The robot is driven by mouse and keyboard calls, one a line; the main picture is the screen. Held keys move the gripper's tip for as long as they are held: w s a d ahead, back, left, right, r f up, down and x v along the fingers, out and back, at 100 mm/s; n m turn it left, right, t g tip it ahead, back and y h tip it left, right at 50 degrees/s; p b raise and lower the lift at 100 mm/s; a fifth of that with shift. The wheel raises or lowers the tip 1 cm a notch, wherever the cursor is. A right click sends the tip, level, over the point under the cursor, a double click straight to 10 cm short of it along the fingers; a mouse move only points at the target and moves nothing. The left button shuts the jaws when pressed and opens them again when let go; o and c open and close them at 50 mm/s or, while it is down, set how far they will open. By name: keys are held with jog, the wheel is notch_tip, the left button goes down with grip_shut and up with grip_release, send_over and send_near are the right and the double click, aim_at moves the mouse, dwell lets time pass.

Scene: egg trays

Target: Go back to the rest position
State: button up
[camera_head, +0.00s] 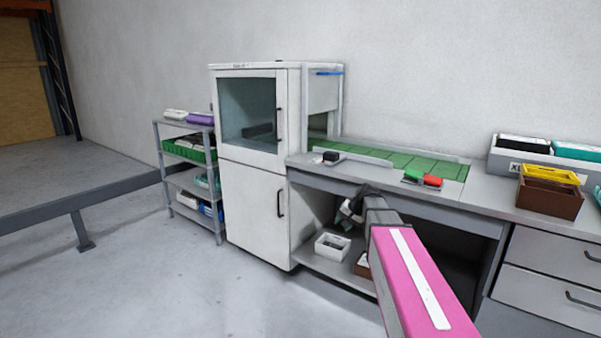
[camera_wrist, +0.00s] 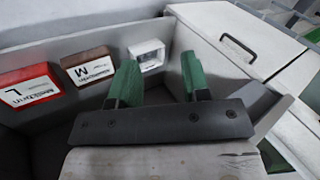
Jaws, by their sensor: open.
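My gripper (camera_wrist: 161,72) is open, with its two green fingers spread and nothing between them. In the head view my gripper (camera_head: 348,212) is at the front of the bench, above the lower shelf, with part of the wrist covering it. My pink arm link reaches in from the lower right. Beyond the fingers in the wrist view are a red bin (camera_wrist: 20,76) marked L, a brown bin (camera_wrist: 88,58) marked M and a white bin (camera_wrist: 150,47). The white bin (camera_head: 333,243) stands on the lower shelf in the head view; the red bin is hidden there.
A white cabinet (camera_head: 250,200) stands left of the bench, its door (camera_wrist: 232,32) close at right in the wrist view. The bench top (camera_head: 480,190) holds green mats, small boxes and a brown crate (camera_head: 550,199). A loaded rack (camera_head: 184,190) stands farther left. The left floor is clear.

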jog(key=s+f+n+g+h, duration=0.1)
jog(key=s+f, duration=0.3)
jog(key=s, duration=0.4)
jog(key=s+d+f+n+g+h, duration=0.1)
jog(key=s+f+h, duration=0.1)
jog(key=s+f, duration=0.3)
jog(key=s+d+f+n+g+h, duration=0.1)
jog(key=s+f, duration=0.4)
jog(key=s, duration=0.6)
jog(key=shift+s+n+g+h, duration=0.15)
jog(key=shift+n+g+h, duration=0.15)
jog(key=shift+h, duration=0.3)
